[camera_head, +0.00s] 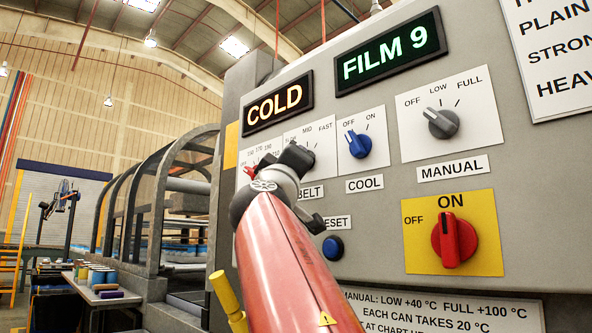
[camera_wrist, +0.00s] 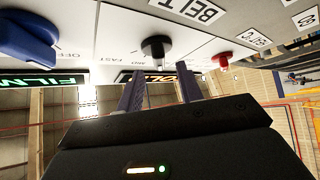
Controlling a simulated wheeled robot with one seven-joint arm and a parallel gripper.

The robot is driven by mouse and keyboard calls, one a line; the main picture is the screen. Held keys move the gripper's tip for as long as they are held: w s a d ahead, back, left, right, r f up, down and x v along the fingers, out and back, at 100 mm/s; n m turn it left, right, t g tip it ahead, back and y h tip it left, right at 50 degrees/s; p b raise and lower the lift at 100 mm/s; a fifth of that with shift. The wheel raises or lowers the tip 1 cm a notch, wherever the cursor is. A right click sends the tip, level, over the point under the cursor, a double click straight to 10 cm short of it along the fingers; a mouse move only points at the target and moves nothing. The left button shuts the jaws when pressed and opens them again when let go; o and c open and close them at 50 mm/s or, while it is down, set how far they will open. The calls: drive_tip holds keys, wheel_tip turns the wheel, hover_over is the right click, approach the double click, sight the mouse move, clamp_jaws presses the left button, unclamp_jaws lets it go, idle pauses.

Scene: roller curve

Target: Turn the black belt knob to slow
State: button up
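The black belt knob (camera_wrist: 155,48) shows in the wrist view on a white plate marked BELT (camera_wrist: 190,10); the picture there is turned over. My gripper (camera_wrist: 158,80) is open, its two dark fingers spread, with the knob just beyond and between the fingertips. I see no grip on the knob. In the head view my gripper (camera_head: 297,157) is at the belt plate (camera_head: 320,140), below the SLOW, MID and FAST marks, and hides the knob. I cannot tell which mark the knob points to.
The red knob (camera_wrist: 222,60) and the blue COOL knob (camera_head: 359,144) flank the belt plate closely. The blue RESET button (camera_head: 333,248) is below. The grey MANUAL knob (camera_head: 441,122) and red ON/OFF switch (camera_head: 454,240) are farther right. Displays read COLD (camera_head: 278,106) and FILM 9 (camera_head: 391,53).

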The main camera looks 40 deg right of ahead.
drive_tip(key=b+v, duration=0.1)
drive_tip(key=v, duration=0.2)
drive_tip(key=shift+s+a+f, duration=0.1)
drive_tip(key=shift+s, duration=0.05)
drive_tip(key=w+f+m+t+y, duration=0.4)
drive_tip(key=w+m+t+y, duration=0.25)
drive_tip(key=m+y, duration=0.4)
drive_tip(key=s+d+r+m+t+h, duration=0.3)
drive_tip(key=s+m+h, duration=0.3)
drive_tip(key=m, duration=1.4)
drive_tip(key=p+x, duration=0.1)
drive_tip(key=x, duration=0.2)
drive_tip(key=p+x, duration=0.2)
drive_tip(key=x, duration=0.2)
drive_tip(key=shift+d, duration=0.3)
